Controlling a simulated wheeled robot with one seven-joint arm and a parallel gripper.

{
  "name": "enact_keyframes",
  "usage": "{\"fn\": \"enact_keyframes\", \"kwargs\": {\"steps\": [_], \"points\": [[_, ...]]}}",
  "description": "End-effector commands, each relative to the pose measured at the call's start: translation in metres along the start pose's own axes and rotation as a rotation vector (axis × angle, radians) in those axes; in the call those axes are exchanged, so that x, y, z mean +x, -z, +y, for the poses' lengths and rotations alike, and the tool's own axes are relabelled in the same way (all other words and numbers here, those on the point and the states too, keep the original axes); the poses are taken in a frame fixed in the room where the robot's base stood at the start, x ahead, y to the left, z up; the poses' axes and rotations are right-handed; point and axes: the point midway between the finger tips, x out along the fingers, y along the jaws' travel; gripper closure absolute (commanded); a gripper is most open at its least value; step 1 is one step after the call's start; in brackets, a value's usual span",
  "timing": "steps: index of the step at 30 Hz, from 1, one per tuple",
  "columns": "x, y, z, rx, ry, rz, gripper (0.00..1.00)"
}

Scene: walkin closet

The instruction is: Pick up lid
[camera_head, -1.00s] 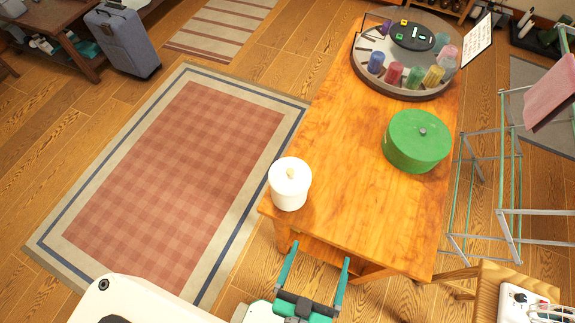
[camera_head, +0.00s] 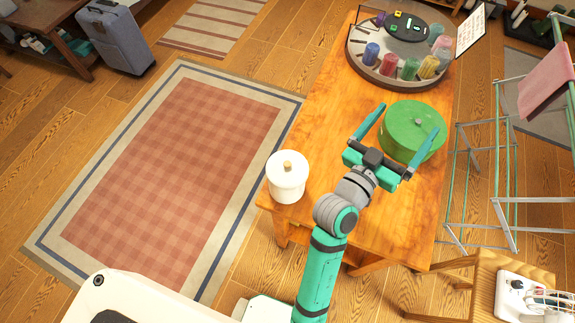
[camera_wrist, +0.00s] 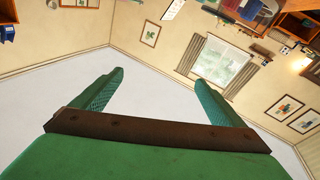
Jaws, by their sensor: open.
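A round green box with a green lid (camera_head: 408,113) and a small grey knob stands on the wooden table. A white pot (camera_head: 288,183) with a white lid (camera_head: 287,167) and a wooden knob stands at the table's near left corner. Both lids sit on their containers. My gripper (camera_head: 410,117) is open and empty, with its fingers pointing away from me. In the head view its fingers overlap the green box; I cannot tell its height above the lid. The wrist view shows both fingers (camera_wrist: 159,85) spread wide, with neither lid clearly visible between them.
The table (camera_head: 325,125) is clear around the white pot. A round tray (camera_head: 373,81) with several coloured cups stands at the table's far end. A drying rack (camera_head: 485,190) with a pink cloth is to the right.

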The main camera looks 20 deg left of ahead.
Motion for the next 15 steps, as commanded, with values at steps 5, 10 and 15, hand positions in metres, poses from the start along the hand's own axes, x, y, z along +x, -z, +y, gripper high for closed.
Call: {"fn": "enact_keyframes", "kwargs": {"steps": [5, 10, 15], "points": [[0.032, 0.045, 0.016, 0.124, -0.152, 0.012, 0.07], [0.049, 0.073, 0.033, 0.267, -0.297, -0.010, 0.07], [0.053, 0.090, 0.048, 0.435, -0.440, -0.063, 0.07]]}}
